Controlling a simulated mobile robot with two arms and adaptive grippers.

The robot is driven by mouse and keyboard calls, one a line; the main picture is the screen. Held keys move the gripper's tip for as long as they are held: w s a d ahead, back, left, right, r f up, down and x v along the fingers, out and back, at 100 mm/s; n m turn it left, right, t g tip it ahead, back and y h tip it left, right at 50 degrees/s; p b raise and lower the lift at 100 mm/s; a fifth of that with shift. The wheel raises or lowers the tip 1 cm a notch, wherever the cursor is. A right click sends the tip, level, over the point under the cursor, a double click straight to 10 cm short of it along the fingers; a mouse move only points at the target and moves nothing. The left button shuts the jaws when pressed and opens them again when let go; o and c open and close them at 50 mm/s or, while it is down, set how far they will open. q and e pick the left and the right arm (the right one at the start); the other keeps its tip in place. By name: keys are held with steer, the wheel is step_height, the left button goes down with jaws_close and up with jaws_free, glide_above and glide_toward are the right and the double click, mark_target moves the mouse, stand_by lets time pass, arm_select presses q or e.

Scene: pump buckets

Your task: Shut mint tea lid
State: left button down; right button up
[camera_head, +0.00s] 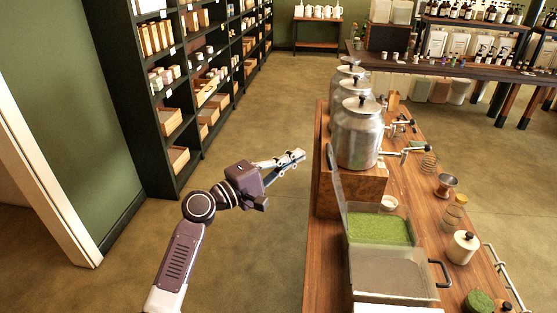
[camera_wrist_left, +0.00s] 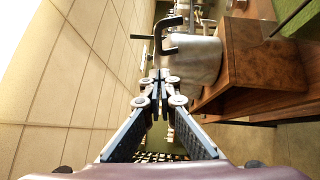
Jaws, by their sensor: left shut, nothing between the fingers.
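Green loose tea, seemingly the mint tea (camera_head: 380,229), lies in a clear-sided bin on the wooden counter. A clear panel, seemingly its raised lid (camera_head: 335,185), stands tilted up at the bin's far left, with a dark handle (camera_head: 330,156) at its top. My left gripper (camera_head: 298,157) is shut and empty, left of that handle and apart from it, beyond the counter's left edge. In the left wrist view its fingertips (camera_wrist_left: 157,78) are together, with a black bent handle (camera_wrist_left: 178,38) ahead of them. My right gripper is not in view.
Metal urns (camera_head: 358,133) with taps stand on a wooden block (camera_head: 350,190) beyond the bin. A nearer bin has a grey top and black handle (camera_head: 441,273). A white lidded jar (camera_head: 463,247) stands right. Open floor (camera_head: 250,265) lies left of the counter.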

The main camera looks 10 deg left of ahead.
arm_select(q)
steer(key=d, duration=0.1)
steer(key=d+p, duration=0.1)
steer(key=d, duration=0.1)
steer(key=w+d+p, duration=0.1)
steer(key=shift+d+r, duration=0.25)
steer(key=shift+d, duration=0.1)
